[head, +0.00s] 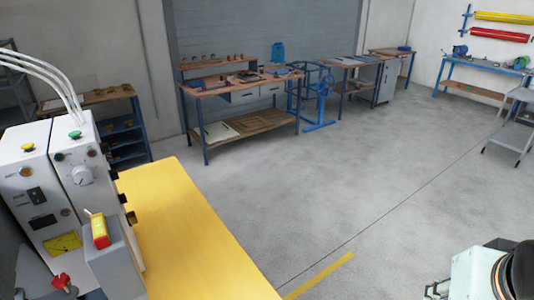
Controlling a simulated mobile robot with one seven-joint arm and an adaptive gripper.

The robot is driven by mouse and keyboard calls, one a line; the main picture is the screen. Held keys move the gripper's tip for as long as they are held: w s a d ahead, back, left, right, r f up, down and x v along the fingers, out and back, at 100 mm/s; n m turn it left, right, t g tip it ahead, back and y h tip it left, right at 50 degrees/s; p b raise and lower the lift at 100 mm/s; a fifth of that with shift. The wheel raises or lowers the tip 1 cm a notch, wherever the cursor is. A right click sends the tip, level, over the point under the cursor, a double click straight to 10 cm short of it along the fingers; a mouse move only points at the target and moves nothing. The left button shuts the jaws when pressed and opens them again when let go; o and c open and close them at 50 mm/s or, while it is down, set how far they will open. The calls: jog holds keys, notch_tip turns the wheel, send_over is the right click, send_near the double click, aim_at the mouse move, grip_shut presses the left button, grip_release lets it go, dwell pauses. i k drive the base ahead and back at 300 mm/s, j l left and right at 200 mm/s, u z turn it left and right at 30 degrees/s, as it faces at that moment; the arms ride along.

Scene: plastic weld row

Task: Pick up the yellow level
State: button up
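I cannot make out a yellow level with certainty. A small yellow and red object (100,231) sits on a grey box of the machine at the left; its yellow part faces up and I cannot tell what it is. A long yellow bar (505,17) is on the wall at the far upper right, above a red one. A yellow strip (319,275) lies on the floor at the bottom, and may be a floor marking. My gripper is not in view.
A yellow table top (185,235) adjoins the control machine (62,190) at the left. A workbench (240,87) stands by the shutter, with a blue-legged bench (480,65) at the right. A pale machine (474,275) fills the lower right corner. The middle floor is clear.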

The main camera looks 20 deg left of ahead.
aim_at(102, 241)
jog(key=i+l, duration=0.55)
jog(key=i+u, duration=0.2)
jog(key=u, duration=0.15)
jog(key=i+l+u, duration=0.1)
jog(key=u, duration=0.25)
jog(key=i+l+u, duration=0.2)
jog(key=u, duration=0.15)
jog(key=i+u, duration=0.15)
jog(key=u, duration=0.3)
jog(key=i+u, duration=0.15)
jog(key=u, duration=0.35)
jog(key=i+l+u, duration=0.1)
jog(key=u, duration=0.35)
jog(key=i+l+u, duration=0.1)
jog(key=u, duration=0.35)
jog(key=l+u, duration=0.25)
jog(key=u, duration=0.25)
jog(key=i+l, duration=0.05)
